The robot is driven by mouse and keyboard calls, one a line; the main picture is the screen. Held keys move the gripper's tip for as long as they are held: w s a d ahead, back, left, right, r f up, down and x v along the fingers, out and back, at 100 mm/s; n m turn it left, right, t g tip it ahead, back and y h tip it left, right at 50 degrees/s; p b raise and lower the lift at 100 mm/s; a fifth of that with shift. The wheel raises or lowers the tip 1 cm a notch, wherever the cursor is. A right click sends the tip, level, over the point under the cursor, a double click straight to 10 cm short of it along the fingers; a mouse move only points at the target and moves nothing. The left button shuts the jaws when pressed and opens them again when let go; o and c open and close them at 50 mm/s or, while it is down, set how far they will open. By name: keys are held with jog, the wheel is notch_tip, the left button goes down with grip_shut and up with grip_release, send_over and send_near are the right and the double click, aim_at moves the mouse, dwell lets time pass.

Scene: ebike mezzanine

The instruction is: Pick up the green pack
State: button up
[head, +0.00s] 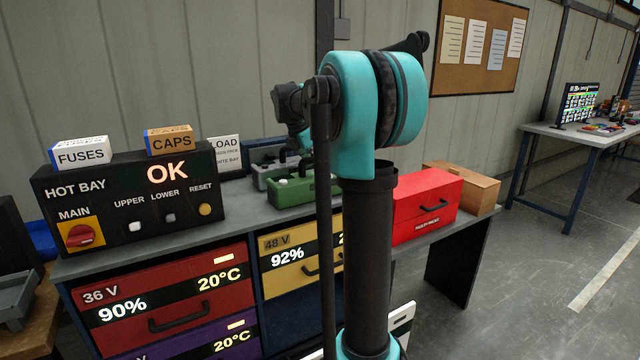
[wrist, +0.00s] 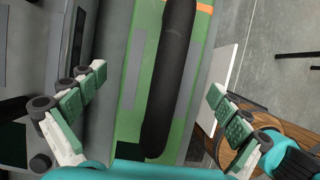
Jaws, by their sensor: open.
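The green pack (head: 291,192) sits on the grey workbench (head: 250,217), partly hidden behind my arm in the head view. In the wrist view the green pack (wrist: 128,122) fills the middle, with its long black handle (wrist: 174,80) running up the picture. My gripper (wrist: 158,80) is open, with one finger on each side of the pack and handle. I see no contact between fingers and handle. In the head view my gripper's fingers are hidden by my arm.
A grey pack (head: 262,172) stands behind the green one. The hot bay panel (head: 120,205) is at left, with FUSES (head: 80,152) and CAPS (head: 170,140) boxes on top. Open floor lies beyond.

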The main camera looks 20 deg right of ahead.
jog(key=shift+x, duration=1.3)
jog(key=shift+c, duration=0.6)
jog(key=shift+r, duration=0.1)
jog(key=c, duration=1.9)
jog(key=shift+o, duration=0.2)
